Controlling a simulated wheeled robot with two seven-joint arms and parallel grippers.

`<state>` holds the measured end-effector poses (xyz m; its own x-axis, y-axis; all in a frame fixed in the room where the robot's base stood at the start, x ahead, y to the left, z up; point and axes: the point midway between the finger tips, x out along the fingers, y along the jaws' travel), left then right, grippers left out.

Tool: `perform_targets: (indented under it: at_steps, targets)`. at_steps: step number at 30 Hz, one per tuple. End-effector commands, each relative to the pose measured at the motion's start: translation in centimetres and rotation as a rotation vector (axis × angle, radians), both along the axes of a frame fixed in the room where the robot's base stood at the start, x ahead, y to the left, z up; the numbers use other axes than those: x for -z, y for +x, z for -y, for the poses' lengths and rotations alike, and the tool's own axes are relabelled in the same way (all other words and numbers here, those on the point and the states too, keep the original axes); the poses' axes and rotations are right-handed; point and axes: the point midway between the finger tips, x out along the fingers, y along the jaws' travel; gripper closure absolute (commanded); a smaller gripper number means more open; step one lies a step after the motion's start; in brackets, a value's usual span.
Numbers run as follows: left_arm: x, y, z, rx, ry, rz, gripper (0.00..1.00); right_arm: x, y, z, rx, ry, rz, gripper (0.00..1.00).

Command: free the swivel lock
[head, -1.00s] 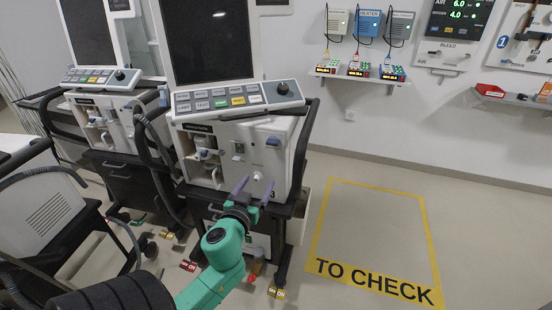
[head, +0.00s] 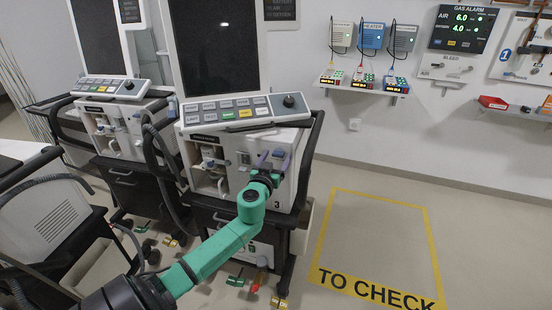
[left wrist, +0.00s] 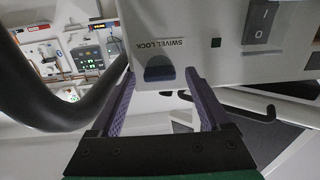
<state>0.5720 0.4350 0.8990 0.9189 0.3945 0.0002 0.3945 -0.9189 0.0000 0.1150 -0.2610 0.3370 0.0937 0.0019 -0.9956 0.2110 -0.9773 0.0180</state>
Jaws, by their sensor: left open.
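The swivel lock is a dark blue knob (left wrist: 159,70) under a printed SWIVEL LOCK label on the pale front panel in the left wrist view. In the head view the blue knob (head: 279,153) is at the upper right of the nearer ventilator's front (head: 228,167), partly hidden by my gripper. My left gripper (left wrist: 159,80) is open, with one purple finger on each side of the knob. Gaps show between the fingers and the knob, so it is not gripped. In the head view my left gripper (head: 272,160) is against the ventilator's front. My right gripper is not in view.
The nearer ventilator has a tilted button panel (head: 240,111) just above and a black side rail (head: 311,150) close to the right of my gripper. A second ventilator (head: 112,130) stands left. The yellow TO CHECK floor outline (head: 427,245) is empty. Wall shelves hold small devices.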

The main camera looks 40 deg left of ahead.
Motion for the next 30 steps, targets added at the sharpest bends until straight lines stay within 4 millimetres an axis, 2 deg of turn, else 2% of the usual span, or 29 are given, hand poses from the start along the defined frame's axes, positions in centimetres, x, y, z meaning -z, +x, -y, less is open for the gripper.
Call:
perform_targets:
  at_steps: [2,8,9,20,30]
  targets:
    - [0.02,-0.03,0.01,0.000,0.000,0.000,0.20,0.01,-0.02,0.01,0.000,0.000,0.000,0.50]
    - [0.03,-0.04,0.03,0.000,0.000,0.000,0.93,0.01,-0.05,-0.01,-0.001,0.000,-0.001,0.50]
    - [0.03,-0.05,0.03,0.000,0.000,-0.001,1.00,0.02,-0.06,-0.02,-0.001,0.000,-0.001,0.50]
    - [0.09,-0.06,0.04,0.000,0.043,-0.019,1.00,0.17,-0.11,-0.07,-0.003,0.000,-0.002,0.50]
    - [0.19,-0.06,0.07,-0.001,0.243,-0.105,1.00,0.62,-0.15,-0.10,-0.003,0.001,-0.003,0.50]
